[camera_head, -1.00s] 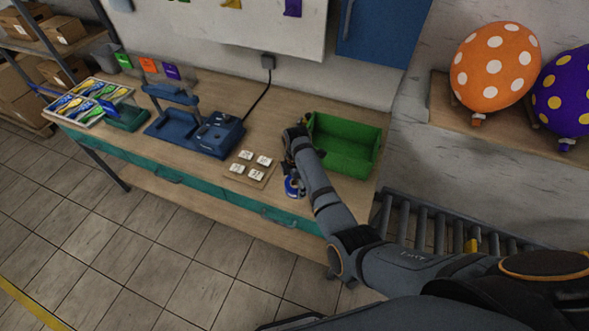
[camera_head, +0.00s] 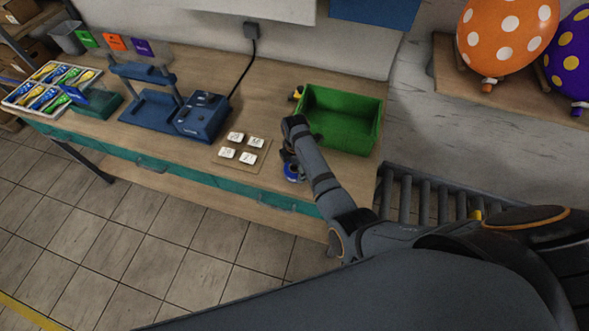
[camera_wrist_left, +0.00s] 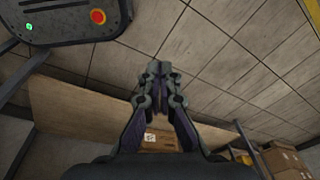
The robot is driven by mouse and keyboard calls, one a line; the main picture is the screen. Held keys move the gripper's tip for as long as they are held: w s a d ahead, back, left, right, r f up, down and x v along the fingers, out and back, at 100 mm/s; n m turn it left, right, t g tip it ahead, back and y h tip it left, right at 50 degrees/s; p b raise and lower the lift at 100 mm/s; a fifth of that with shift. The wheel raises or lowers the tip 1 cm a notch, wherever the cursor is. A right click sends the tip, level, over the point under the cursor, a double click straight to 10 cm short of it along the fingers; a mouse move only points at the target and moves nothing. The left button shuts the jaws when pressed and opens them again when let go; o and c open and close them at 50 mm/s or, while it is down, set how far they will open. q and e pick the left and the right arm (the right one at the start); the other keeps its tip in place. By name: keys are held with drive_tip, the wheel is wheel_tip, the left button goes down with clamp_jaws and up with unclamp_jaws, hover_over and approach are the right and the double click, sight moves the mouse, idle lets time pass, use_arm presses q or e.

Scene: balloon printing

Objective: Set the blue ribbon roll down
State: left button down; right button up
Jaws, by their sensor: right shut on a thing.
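The blue ribbon roll (camera_head: 292,172) is at the front right of the workbench, right of the white cards and in front of the green bin. My right gripper (camera_head: 289,159) is shut on it from above. My arm hides part of the roll, and I cannot tell whether the roll touches the tabletop. My left gripper (camera_wrist_left: 160,72) shows in the left wrist view with its fingertips together and nothing between them, away from the bench.
A green bin (camera_head: 371,134) stands behind my right forearm, with a small yellow and black item (camera_head: 297,93) beside it. White cards (camera_head: 235,136) lie left of the roll. A blue press machine (camera_head: 204,117) is further left. A roller conveyor (camera_head: 425,200) is at right.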

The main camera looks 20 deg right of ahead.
drive_tip(key=shift+s, duration=0.1)
drive_tip(key=shift+s+d, duration=0.15)
drive_tip(key=o, duration=1.3)
drive_tip(key=shift+f, duration=0.1)
drive_tip(key=shift+r, duration=0.2)
use_arm(q)
drive_tip(key=shift+s+d+f+b, duration=0.1)
drive_tip(key=shift+s+f+b, duration=0.55)
drive_tip(key=shift+s, duration=0.3)
use_arm(e)
wheel_tip(320, 180, up, 12)
use_arm(q)
drive_tip(key=shift+s, duration=0.1)
